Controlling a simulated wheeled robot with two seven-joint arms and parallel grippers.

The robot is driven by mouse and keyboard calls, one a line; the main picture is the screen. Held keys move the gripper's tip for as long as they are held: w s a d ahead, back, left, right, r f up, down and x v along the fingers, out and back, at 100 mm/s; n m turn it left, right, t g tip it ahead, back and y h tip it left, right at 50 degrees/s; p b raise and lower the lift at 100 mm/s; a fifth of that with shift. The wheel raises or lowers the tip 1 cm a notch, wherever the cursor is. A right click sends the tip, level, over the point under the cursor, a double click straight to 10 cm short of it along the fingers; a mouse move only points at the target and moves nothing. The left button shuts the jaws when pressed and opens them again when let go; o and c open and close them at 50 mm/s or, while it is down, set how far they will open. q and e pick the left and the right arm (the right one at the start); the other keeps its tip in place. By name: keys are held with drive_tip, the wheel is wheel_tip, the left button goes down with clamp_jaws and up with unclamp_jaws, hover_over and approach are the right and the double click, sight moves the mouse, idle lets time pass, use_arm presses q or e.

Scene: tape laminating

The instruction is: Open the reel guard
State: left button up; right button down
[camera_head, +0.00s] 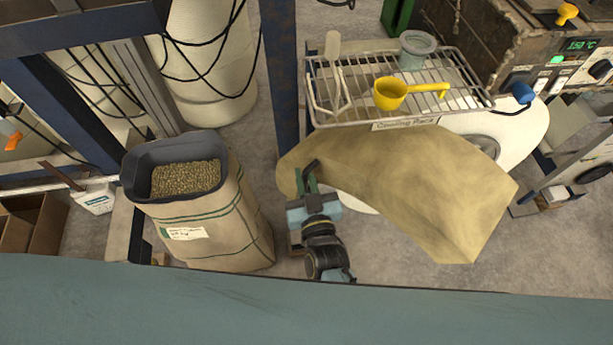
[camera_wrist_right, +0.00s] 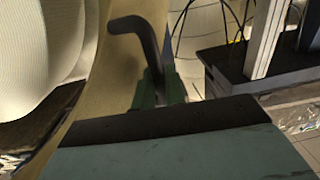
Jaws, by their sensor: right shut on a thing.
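A large tan curved sheet (camera_head: 410,185), which seems to be the reel guard, spreads in front of the wire rack and covers part of a white rounded surface (camera_head: 525,125). A dark bent handle (camera_head: 311,166) sits at its left end. My right gripper (camera_head: 307,181), with green fingers, is shut on this handle. In the right wrist view, the dark handle (camera_wrist_right: 142,32) rises from between the green fingers (camera_wrist_right: 158,88), beside the tan sheet (camera_wrist_right: 115,75). The fingers hide the handle's lower part. My left gripper is not in view.
A wire rack (camera_head: 455,67) holds a yellow scoop (camera_head: 391,93) and a grey cup (camera_head: 417,46). An open sack of pellets (camera_head: 205,225) stands left of my right gripper. A blue post (camera_head: 279,80) rises close behind it. A teal surface (camera_head: 300,310) spans the front.

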drive_tip(key=c, duration=1.5)
unclamp_jaws()
drive_tip(key=shift+c, duration=0.2)
